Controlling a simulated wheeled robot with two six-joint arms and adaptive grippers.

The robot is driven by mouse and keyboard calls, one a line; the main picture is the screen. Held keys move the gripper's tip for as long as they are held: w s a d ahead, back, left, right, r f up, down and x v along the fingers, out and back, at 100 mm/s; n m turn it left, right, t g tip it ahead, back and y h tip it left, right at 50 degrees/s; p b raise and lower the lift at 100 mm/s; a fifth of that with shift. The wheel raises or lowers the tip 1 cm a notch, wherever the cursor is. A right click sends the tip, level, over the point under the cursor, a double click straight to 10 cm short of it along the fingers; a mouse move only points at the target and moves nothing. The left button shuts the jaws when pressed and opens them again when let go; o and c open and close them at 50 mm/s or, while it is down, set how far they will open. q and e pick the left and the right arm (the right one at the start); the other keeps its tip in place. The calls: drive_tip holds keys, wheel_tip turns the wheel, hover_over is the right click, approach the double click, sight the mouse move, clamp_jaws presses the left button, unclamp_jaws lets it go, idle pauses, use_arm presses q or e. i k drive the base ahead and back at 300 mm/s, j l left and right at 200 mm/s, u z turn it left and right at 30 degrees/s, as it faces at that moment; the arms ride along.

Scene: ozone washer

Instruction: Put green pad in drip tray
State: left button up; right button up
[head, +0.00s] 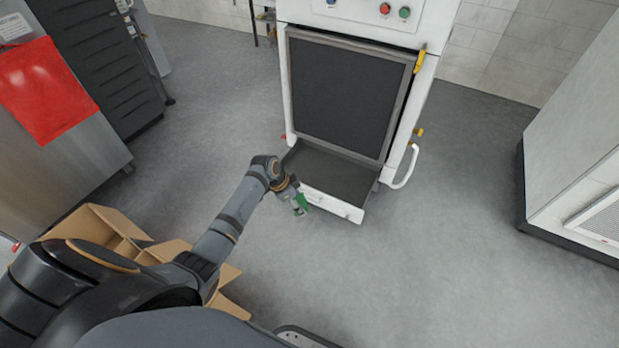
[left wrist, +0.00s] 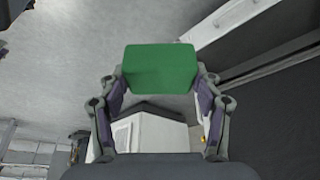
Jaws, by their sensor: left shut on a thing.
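My left gripper (head: 298,205) is shut on the green pad (head: 300,202). In the left wrist view the pad (left wrist: 160,68) is a green block between the two fingers of the left gripper (left wrist: 160,85). The drip tray (head: 334,177) is the dark, shallow tray with a white front at the foot of the washer. In the head view the pad is at the left part of the tray's front edge. I cannot tell whether it touches that edge. My right gripper is not in view.
The white washer (head: 428,85) has a dark door panel (head: 345,98) above the tray and a white handle (head: 409,168) at its right. An open cardboard box (head: 105,225) is at the lower left. A white cabinet (head: 580,140) stands at the right. Grey floor between is clear.

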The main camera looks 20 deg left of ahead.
sight(330, 182)
drive_tip(key=i+l+u, duration=0.15)
drive_tip(key=i, duration=0.4)
drive_tip(key=i+l+u, duration=0.15)
drive_tip(key=i+l, duration=0.15)
drive_tip(key=i, duration=0.25)
drive_tip(key=i+l+u, duration=0.2)
drive_tip(key=i+l, duration=0.15)
drive_tip(key=i, duration=0.2)
